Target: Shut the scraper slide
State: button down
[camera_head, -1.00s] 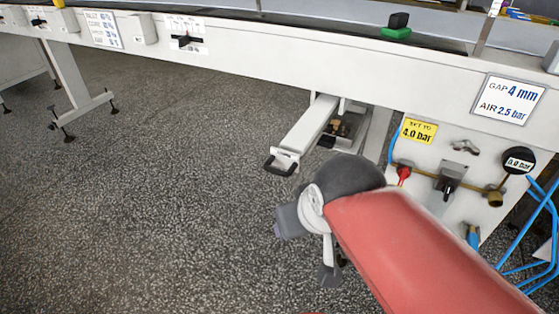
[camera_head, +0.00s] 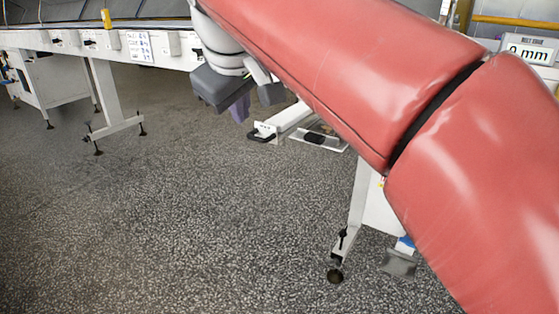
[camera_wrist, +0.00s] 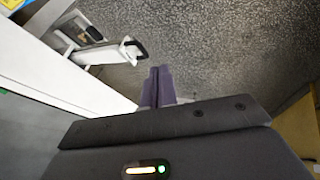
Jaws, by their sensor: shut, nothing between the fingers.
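The scraper slide (camera_head: 290,118) is a long white bar with a black handle (camera_head: 262,133) at its front end. It sticks out from under the white machine, low above the speckled floor. My gripper (camera_head: 239,112) is shut and empty, with its purple fingers pointing down. In the head view it shows just left of the slide and above the handle, apart from it. In the wrist view the shut fingertips (camera_wrist: 160,68) are below and right of the slide (camera_wrist: 98,53) and its handle (camera_wrist: 136,47). My red arm hides part of the machine above the slide.
The machine's long white beam (camera_head: 150,47) runs across the top. A white leg frame (camera_head: 107,100) stands at the left, and another foot (camera_head: 336,274) stands below my arm. A pale plate (camera_head: 320,138) lies beside the slide. The floor (camera_head: 190,220) in front is clear.

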jog(key=b+x, duration=0.1)
jog(key=x, duration=0.2)
jog(key=w+x, duration=0.1)
jog(key=x, duration=0.3)
jog(key=d+r+b+x, duration=0.1)
jog(key=x, duration=0.3)
jog(key=shift+w+d+f+b, duration=0.1)
jog(key=shift+w+f+b, duration=0.15)
jog(key=shift+b, duration=0.1)
jog(key=shift+w+d+f, duration=0.1)
jog(key=shift+w+d, duration=0.3)
jog(key=shift+w, duration=0.1)
